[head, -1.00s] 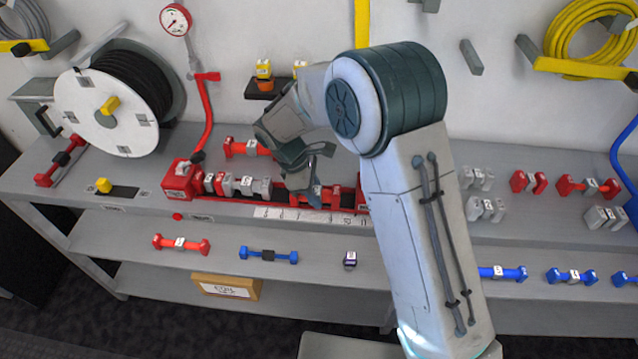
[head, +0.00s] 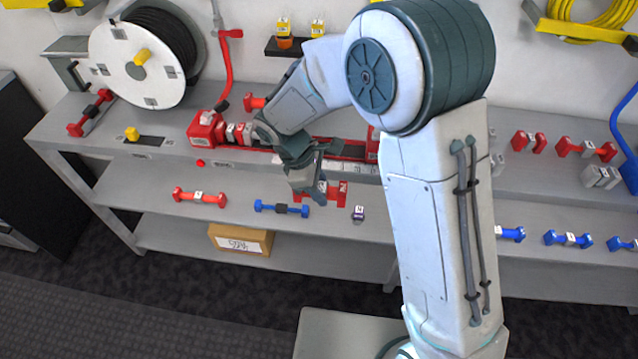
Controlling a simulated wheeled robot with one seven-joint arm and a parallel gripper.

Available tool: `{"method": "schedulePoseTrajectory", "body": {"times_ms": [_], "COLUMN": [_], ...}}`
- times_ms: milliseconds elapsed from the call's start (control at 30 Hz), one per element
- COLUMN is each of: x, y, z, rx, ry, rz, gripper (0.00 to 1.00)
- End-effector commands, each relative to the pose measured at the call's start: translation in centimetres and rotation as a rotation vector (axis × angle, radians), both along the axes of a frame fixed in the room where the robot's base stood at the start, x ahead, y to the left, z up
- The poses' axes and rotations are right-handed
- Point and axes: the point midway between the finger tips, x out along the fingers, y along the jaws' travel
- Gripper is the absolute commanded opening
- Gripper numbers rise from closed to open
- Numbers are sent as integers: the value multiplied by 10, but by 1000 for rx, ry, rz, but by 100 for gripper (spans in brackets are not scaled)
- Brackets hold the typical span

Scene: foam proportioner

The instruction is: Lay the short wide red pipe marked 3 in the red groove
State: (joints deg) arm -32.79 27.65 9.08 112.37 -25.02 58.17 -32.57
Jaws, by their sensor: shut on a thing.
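My gripper (head: 312,176) is shut on a red piece (head: 333,193) with a white label. It holds the piece in front of the bench's front edge, over the lower shelf. The mark on the label is too small to read surely, so I cannot tell whether it is a 3. The gripper fingers hide part of the piece. The red groove (head: 347,150) runs along the bench top just behind my gripper. Its left part holds several grey and red pieces, and a stretch right of my gripper looks empty. My arm hides the groove's far right.
Another red piece (head: 254,103) lies behind the groove. Red pieces (head: 529,142) (head: 587,149) and grey pieces (head: 600,176) lie at the right.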

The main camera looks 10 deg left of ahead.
Motion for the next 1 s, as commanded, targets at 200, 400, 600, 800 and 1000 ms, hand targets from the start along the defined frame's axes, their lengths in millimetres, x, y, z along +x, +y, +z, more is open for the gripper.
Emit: {"method": "schedulePoseTrajectory", "body": {"times_ms": [200, 400, 600, 800, 1000], "x": [-13, -21, -23, -28, -33], "y": [-1, 0, 1, 0, 1], "z": [28, 39, 55, 86, 115], "rx": [1, 1, 1, 0, 0], "ry": [-1, 0, -1, 0, -1], "rz": [-2, 0, 1, 2, 3], "gripper": [4, 4, 4, 4, 4]}}
